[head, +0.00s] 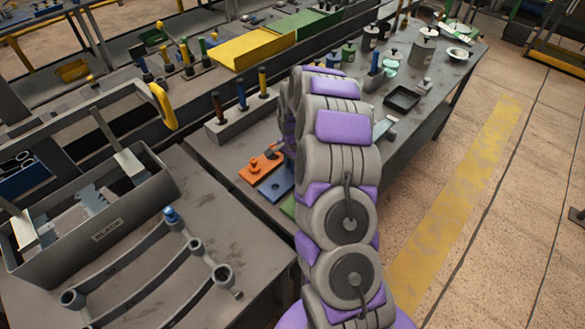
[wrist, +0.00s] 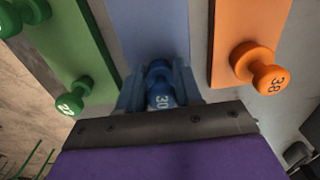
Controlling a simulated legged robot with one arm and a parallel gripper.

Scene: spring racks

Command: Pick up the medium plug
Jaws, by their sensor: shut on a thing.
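The medium plug (wrist: 160,95) is blue, marked 30, and shows in the wrist view between the fingers of my gripper (wrist: 160,92). The gripper is shut on it. Below it lies a blue plate (wrist: 155,30), also visible in the head view (head: 276,187). I cannot tell whether the plug touches the plate. An orange plug (wrist: 258,68) marked 38 stands on an orange plate (wrist: 245,20) to the right. Green plugs (wrist: 75,97) stand on a green plate (wrist: 75,50) to the left. In the head view my arm hides the medium plug.
In the head view, a grey block with colored-handled pins (head: 240,118) stands behind the plates. A grey bin (head: 95,215) and curved bars with rings (head: 195,246) are on the left bench. A black tray (head: 402,98) and several pots lie farther back.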

